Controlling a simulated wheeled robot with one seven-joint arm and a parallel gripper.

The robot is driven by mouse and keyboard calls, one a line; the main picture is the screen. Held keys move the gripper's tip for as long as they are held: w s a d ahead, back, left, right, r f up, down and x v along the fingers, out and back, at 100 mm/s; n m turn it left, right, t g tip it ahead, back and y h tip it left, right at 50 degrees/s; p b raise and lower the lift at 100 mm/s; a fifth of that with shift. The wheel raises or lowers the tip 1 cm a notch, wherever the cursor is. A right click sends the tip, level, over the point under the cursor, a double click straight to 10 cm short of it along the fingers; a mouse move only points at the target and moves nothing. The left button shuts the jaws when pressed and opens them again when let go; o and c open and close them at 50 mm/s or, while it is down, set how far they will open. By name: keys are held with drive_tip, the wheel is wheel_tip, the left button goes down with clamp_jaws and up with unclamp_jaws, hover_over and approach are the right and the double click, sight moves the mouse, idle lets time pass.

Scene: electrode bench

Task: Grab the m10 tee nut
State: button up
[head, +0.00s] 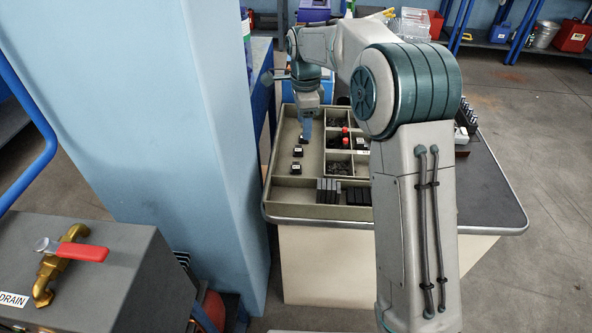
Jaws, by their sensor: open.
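Several small black blocks with white labels stand in a row in the long left compartment of the beige tray (278,196). They are a far one (303,141), a middle one (297,152) and a near one (295,168). The labels are too small to read, so I cannot tell which is the m10 tee nut. My gripper (305,136) points down into this compartment, right at the far block. It is open, with no thing visibly held. The fingertips are small and partly merge with the block, so I cannot tell whether they touch it.
The tray's other compartments hold dark small parts (340,140), red-topped items (345,131) and upright black bars (328,190). A blue pillar (215,150) stands close left of the bench. The dark bench top (485,195) is clear at right. My arm hides the tray's right side.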

wheel_tip(320, 180, down, 3)
drive_tip(key=w+a+m, duration=0.2)
hover_over(296, 165)
drive_tip(key=f, duration=0.8)
drive_tip(key=shift+w, duration=0.25)
drive_tip(key=shift+s+f, duration=0.15)
drive_tip(key=shift+f, duration=1.3)
drive_tip(key=shift+s+f, duration=0.1)
drive_tip(key=shift+f, duration=1.35)
drive_tip(key=c, duration=1.1)
